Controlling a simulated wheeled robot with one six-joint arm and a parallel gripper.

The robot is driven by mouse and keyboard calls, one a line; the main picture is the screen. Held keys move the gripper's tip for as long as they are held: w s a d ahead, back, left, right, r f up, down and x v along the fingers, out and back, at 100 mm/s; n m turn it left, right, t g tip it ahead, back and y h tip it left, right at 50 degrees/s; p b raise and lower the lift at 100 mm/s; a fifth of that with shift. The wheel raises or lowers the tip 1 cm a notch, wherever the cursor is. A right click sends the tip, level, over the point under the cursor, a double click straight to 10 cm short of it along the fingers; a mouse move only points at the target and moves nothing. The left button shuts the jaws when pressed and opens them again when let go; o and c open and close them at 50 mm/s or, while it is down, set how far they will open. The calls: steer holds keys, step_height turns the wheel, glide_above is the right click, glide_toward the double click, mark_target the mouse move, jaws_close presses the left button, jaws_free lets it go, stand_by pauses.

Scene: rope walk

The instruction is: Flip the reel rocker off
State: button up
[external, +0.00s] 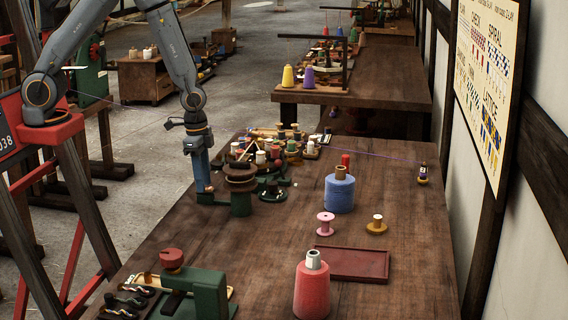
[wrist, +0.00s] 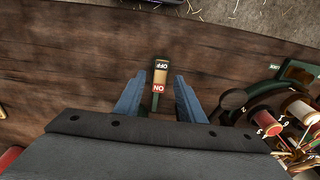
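The reel rocker (wrist: 160,78) shows in the wrist view as a narrow tan switch with a dark OFF label at its far end and a red ON label at its near end. I cannot tell which end is pressed down. My gripper (wrist: 158,92) has its two blue fingers apart, one on each side of the rocker's near end, with nothing held. In the external view my gripper (external: 204,187) points down at the table's left edge, beside the green reel stand (external: 240,203) with its brown reel. There the gripper hides the rocker.
Several thread spools crowd beyond the stand, also at the wrist view's right (wrist: 265,118). A blue cone (external: 340,193), a pink spool (external: 325,224), a red tray (external: 352,264) and a red cone (external: 312,288) stand rightward. A green machine (external: 209,292) is in front. Bare wood lies between.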

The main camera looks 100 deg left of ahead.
step_height(320, 180, up, 7)
steer(key=b, duration=0.1)
steer(key=shift+s, duration=0.3)
stand_by(0.4)
steer(key=s+d+r+b, duration=0.1)
steer(key=s+d+r, duration=0.1)
steer(key=s+d, duration=0.2)
steer(key=s+d+r+b, duration=0.1)
steer(key=s+d, duration=0.3)
steer(key=d, duration=0.7)
steer(key=shift+s+r+t, duration=0.3)
steer(key=shift+r, duration=0.4)
